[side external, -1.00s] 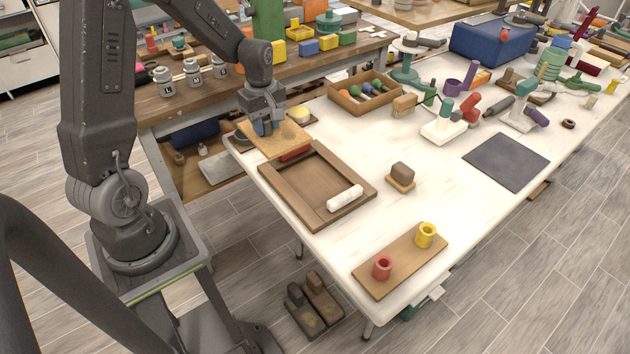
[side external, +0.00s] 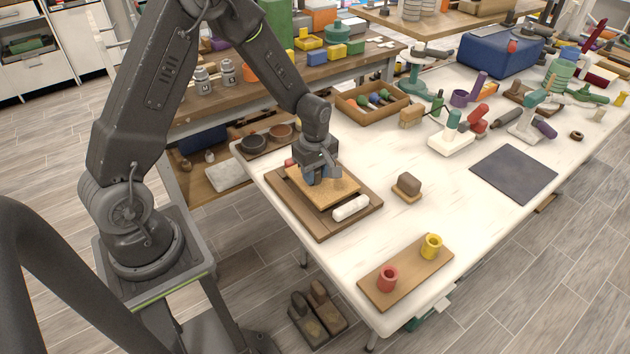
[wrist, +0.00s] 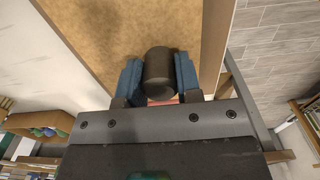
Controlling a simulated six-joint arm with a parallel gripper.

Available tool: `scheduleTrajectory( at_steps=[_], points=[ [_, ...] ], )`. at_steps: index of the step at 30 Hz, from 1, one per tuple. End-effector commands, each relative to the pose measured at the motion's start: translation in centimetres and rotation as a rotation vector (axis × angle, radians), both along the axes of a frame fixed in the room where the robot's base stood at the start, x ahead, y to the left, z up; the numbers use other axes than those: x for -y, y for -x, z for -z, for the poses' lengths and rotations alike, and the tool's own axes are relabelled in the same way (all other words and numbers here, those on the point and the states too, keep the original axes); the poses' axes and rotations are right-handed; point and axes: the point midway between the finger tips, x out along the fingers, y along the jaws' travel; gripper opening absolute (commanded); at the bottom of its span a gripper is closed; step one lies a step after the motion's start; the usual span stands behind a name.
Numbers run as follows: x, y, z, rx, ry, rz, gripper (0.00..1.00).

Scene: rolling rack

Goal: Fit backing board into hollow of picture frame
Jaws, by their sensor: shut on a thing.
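The backing board (side external: 338,184) is a tan rectangle over the hollow of the brown picture frame (side external: 357,216), which lies on the white table. My gripper (side external: 318,181) is above the board. In the wrist view its blue fingers are shut on the board's dark round knob (wrist: 158,68), and the board's tan face (wrist: 105,35) fills much of the picture. I cannot tell whether the board touches the hollow's floor or hovers just above it. A white roll (side external: 350,208) lies at the frame's near right side, close to the board's edge.
A brown block on a small base (side external: 406,186) stands right of the frame. A board with red and yellow cups (side external: 405,272) is at the near edge. Dark round dishes (side external: 254,143) and an open wooden tray (side external: 371,102) are behind.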

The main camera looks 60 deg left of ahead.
Motion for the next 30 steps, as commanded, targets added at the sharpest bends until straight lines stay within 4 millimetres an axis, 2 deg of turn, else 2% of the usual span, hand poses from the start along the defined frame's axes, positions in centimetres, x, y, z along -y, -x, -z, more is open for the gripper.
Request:
scheduleTrajectory(
  at_steps=[3, 6, 19, 20, 27, 30],
  points=[
    [0.0, 0.1, 2.0, -0.003, 0.001, 0.000, 0.00],
    [0.0, 0.0, 2.9, -0.001, 0.000, 0.000, 0.00],
    [-0.1, 0.0, 3.4, 0.000, 0.000, 0.000, 0.00],
    [-0.1, 0.0, 3.4, 0.000, 0.000, 0.000, 0.35],
    [-0.1, 0.0, 3.4, 0.000, 0.000, 0.000, 0.57],
    [-0.1, 0.0, 3.4, 0.000, 0.000, 0.000, 0.57]
  ],
)
